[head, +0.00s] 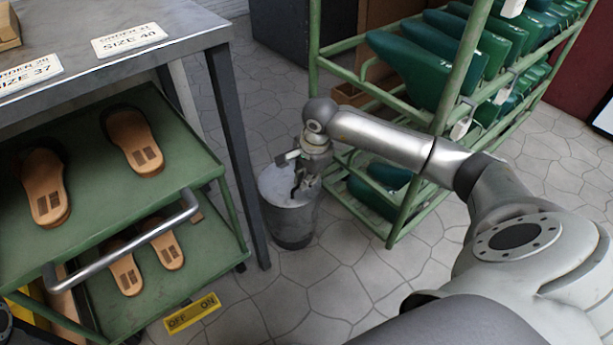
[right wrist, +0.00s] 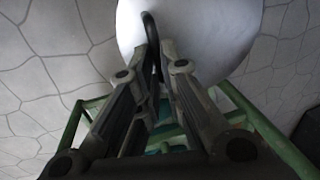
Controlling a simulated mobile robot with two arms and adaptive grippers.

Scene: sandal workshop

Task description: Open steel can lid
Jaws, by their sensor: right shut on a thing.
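The steel can (head: 289,222) stands upright on the floor, between the table leg and the green rack. Its pale round lid (head: 275,188) lies on top and looks closed. My right gripper (head: 298,190) reaches down over the lid and covers part of it. In the right wrist view, my right gripper (right wrist: 155,60) is shut on a dark curved handle (right wrist: 151,32) on the lid, and the white lid (right wrist: 200,30) fills the top of the picture. My left gripper is not in view.
A grey table (head: 100,65) and a green cart (head: 215,165) holding several sandals stand at left. A green rack (head: 400,225) of green shoe forms stands close at right. Tiled floor (head: 330,290) is clear before the can.

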